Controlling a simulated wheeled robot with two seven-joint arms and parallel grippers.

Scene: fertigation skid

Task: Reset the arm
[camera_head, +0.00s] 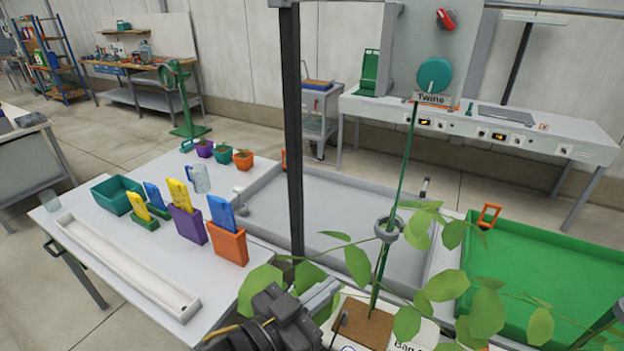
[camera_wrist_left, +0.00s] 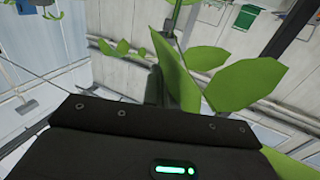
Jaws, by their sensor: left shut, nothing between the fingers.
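My left gripper (camera_head: 325,297) is at the bottom middle of the head view, shut and empty. It is beside a potted plant's leaves (camera_head: 262,287), which partly cover it. In the left wrist view its dark body fills the bottom, and leaves (camera_wrist_left: 238,86) hang close in front. The plant has a brown block (camera_head: 363,322) at its base and an upright green stake (camera_head: 401,185). A grey ring (camera_head: 388,229) sits around the stake. I cannot tell whether the gripper touches a leaf. My right gripper does not show.
A dark post (camera_head: 294,130) stands left of the plant. The left table (camera_head: 215,280) holds a white trough (camera_head: 125,268), colored packet bins (camera_head: 228,243) and small pots (camera_head: 243,160). A green tray (camera_head: 560,275) lies at right. A Twine sign (camera_head: 431,99) is on the back bench.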

